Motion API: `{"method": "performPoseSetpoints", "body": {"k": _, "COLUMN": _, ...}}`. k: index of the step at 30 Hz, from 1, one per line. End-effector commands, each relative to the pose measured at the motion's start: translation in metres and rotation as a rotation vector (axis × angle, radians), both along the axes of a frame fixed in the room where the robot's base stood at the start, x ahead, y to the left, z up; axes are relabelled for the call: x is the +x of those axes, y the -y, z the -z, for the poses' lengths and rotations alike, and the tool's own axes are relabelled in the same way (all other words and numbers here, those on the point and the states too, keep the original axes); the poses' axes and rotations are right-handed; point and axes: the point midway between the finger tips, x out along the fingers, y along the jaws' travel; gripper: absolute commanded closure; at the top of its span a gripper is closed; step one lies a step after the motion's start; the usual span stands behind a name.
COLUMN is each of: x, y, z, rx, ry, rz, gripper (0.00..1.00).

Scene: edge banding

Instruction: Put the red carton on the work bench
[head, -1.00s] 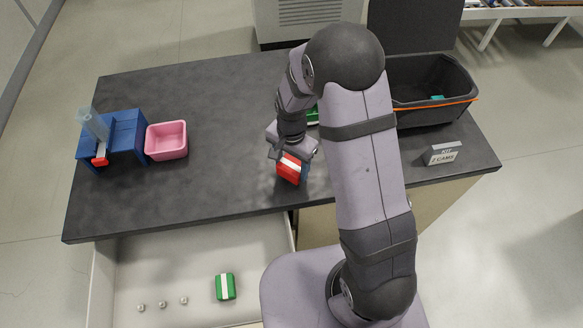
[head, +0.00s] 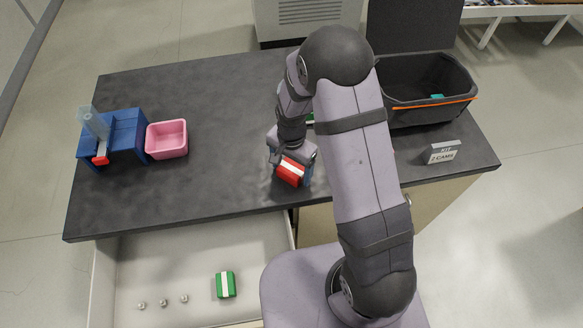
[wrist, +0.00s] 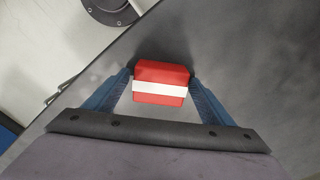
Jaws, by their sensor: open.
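The red carton (head: 291,170) with a white band appears to rest on the dark work bench (head: 220,185), close to its front edge. The carton also shows in the wrist view (wrist: 160,71), between the two blue fingers. My gripper (head: 290,172) is open around the carton, pointing down. In the wrist view, my gripper (wrist: 161,80) has a finger on each side of the carton, with small gaps that are hard to judge.
A pink bin (head: 167,140) and blue fixture (head: 125,133) stand at the left. A black crate (head: 425,110) and a kit sign (head: 443,153) are at the right. The open drawer (head: 160,265) holds a green carton (head: 226,285) and several small silvery pieces. A green item is mostly hidden behind my arm.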

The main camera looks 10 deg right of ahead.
Motion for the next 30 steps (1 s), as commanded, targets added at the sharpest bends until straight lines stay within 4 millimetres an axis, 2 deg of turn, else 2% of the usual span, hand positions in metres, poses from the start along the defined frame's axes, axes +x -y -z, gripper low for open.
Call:
{"method": "performPoseSetpoints", "body": {"k": 7, "x": 0.001, "y": 0.0, "z": -0.007, "rx": 0.0, "ry": 0.003, "rz": 0.0, "gripper": 0.23}}
{"method": "performPoseSetpoints", "body": {"k": 11, "x": 0.001, "y": 0.0, "z": -0.018, "rx": 0.001, "ry": 0.004, "rz": 0.0, "gripper": 0.23}}
{"method": "performPoseSetpoints", "body": {"k": 24, "x": 0.002, "y": 0.0, "z": -0.086, "rx": 0.001, "ry": 0.006, "rz": 0.0, "gripper": 0.23}}
{"method": "performPoseSetpoints", "body": {"k": 30, "x": 0.001, "y": 0.0, "z": -0.111, "rx": 0.0, "ry": 0.003, "rz": 0.0, "gripper": 0.23}}
